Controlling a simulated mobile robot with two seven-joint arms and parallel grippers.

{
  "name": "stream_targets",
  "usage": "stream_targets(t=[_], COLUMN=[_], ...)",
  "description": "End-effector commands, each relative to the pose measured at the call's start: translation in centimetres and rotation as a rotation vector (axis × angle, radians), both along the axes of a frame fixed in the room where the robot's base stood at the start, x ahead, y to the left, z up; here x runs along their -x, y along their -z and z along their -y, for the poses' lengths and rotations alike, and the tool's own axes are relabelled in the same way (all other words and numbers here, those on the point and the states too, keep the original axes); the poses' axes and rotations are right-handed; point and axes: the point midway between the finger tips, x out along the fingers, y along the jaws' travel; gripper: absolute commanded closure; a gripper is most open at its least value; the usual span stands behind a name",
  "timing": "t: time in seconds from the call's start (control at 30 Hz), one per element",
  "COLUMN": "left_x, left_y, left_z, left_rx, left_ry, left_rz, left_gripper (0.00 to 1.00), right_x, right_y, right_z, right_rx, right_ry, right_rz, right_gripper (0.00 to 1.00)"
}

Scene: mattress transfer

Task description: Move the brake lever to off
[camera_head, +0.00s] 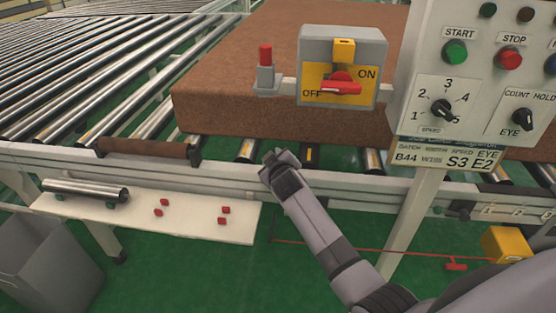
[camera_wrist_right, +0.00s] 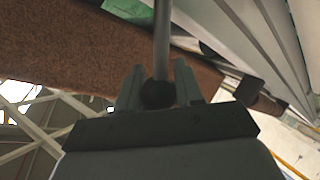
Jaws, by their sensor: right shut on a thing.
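My right gripper (camera_head: 277,163) is at the conveyor's front rail, its arm coming up from the lower right. In the right wrist view my right gripper (camera_wrist_right: 159,92) has its two fingers on either side of a dark round knob (camera_wrist_right: 157,95) at the end of a grey lever rod (camera_wrist_right: 161,40). It is shut on this knob. In the head view the arm and fingers hide most of the lever, and no brake marking can be read. My left gripper is in neither view.
A brown mattress (camera_head: 230,90) lies on the rollers (camera_head: 60,85) behind the gripper. A grey switch box (camera_head: 340,45) with a red handle and ON/OFF marks stands above it. A control panel (camera_head: 480,80) is at right. A white shelf (camera_head: 150,215) holds small red pieces.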

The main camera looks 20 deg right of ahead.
Motion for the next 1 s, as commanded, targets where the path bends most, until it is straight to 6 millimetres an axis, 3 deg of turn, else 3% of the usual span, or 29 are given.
stream_targets(t=[0.33, 0.37, 0.4, 0.77, 1.0], left_x=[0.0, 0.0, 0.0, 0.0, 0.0], left_y=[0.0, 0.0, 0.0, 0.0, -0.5], left_z=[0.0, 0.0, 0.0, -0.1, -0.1], left_rx=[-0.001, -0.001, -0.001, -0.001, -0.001], left_ry=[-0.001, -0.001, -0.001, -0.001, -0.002], left_rz=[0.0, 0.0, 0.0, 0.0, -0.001], left_gripper=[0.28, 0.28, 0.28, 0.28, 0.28], right_x=[-0.2, -0.2, -0.2, 0.0, 1.7], right_y=[-0.4, -0.4, -0.4, -0.2, -0.8], right_z=[-0.4, -0.4, -0.4, -0.2, -0.6], right_rx=[0.001, 0.001, 0.001, 0.001, 0.001], right_ry=[-0.008, -0.008, -0.008, -0.004, -0.004], right_rz=[0.008, 0.008, 0.007, 0.001, 0.001], right_gripper=[1.0, 0.54, 0.41, 0.39, 0.39])
